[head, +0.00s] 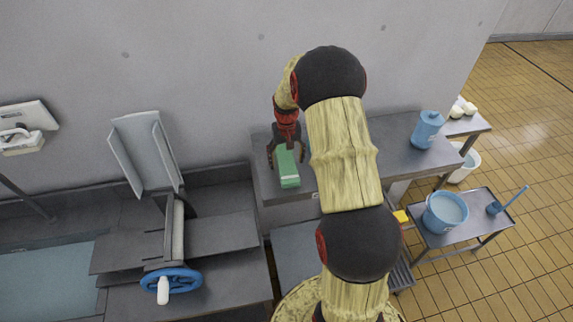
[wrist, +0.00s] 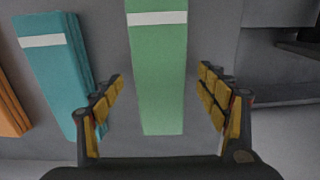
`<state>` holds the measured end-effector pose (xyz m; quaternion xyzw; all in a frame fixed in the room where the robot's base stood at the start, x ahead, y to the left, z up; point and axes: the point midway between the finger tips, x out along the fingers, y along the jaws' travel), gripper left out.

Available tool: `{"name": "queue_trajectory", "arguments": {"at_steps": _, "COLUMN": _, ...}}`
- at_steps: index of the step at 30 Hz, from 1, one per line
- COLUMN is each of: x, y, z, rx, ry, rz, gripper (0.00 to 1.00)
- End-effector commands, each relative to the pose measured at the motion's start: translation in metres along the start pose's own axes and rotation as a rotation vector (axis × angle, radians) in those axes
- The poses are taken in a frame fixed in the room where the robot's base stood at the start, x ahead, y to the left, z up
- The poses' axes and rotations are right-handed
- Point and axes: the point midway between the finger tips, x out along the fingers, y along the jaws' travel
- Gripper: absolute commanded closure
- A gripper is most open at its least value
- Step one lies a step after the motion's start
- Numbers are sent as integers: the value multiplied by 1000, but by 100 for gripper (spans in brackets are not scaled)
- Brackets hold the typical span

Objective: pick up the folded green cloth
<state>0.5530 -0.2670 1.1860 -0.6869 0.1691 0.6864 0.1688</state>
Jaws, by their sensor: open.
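The folded green cloth (head: 287,167) lies on the grey counter against the wall in the head view. It is a long, narrow block with a pale band across it, and its near part shows between my gripper's fingers in the wrist view (wrist: 157,75). My gripper (wrist: 163,100) is open, with one finger on each side of the cloth and gaps between. In the head view my gripper (head: 286,155) is above the cloth's wall-side end. I cannot tell the exact height between them.
A teal folded cloth (wrist: 55,65) lies left of the green one in the wrist view, close to the left finger. An orange cloth (wrist: 12,105) is farther left. A blue jug (head: 427,130) stands on the counter (head: 395,150) to the right.

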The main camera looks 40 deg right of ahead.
Motion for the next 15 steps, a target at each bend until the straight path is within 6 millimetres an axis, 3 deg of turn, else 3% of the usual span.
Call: {"name": "queue_trajectory", "arguments": {"at_steps": 15, "x": 0, "y": 0, "z": 0, "rx": 0, "ry": -1, "rz": 0, "gripper": 54}}
